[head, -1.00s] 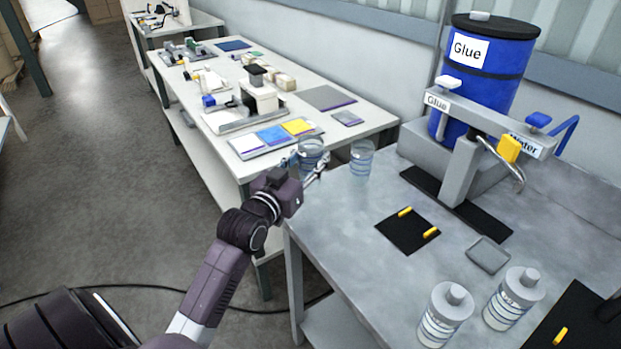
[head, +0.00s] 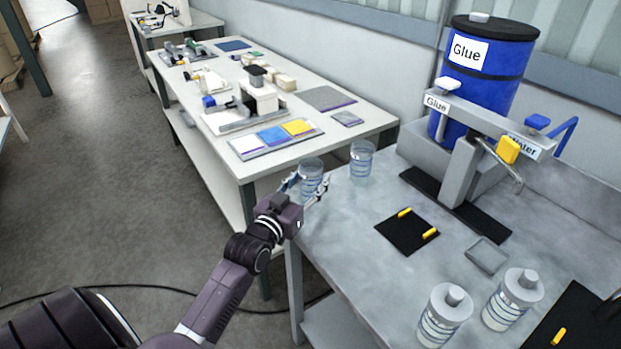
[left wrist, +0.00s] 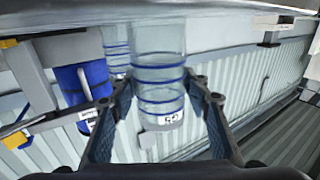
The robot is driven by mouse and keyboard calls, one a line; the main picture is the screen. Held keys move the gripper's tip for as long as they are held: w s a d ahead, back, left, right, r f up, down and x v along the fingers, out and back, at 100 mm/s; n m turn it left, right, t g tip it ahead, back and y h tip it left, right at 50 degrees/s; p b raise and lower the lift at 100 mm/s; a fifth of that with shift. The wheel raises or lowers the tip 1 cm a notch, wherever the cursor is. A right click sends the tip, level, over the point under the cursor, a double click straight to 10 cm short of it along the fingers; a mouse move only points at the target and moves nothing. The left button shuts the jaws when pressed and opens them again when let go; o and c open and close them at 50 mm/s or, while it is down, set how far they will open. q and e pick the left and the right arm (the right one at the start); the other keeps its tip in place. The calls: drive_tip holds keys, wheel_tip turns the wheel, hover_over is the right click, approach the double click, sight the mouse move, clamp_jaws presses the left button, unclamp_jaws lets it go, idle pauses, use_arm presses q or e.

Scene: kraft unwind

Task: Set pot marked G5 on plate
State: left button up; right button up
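A clear pot with blue bands (head: 311,180) is at the far left corner of the grey metal table. My left gripper (head: 306,187) has a finger on each side of it. In the left wrist view the fingers (left wrist: 160,90) touch both sides of the pot (left wrist: 158,75); its label appears upside down and seems to read G5. Whether its base touches the table is unclear. A small square grey plate (head: 487,256) lies empty on the table. My right gripper is not in view.
A second clear pot (head: 362,163) stands close by on the right. A black mat with yellow pegs (head: 407,232), two capped bottles (head: 445,315) (head: 513,299) and the glue and water dispenser (head: 462,170) occupy the grey table. A white workbench (head: 372,118) adjoins behind.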

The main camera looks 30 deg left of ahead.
use_arm(q)
drive_tip(key=shift+o, duration=1.1)
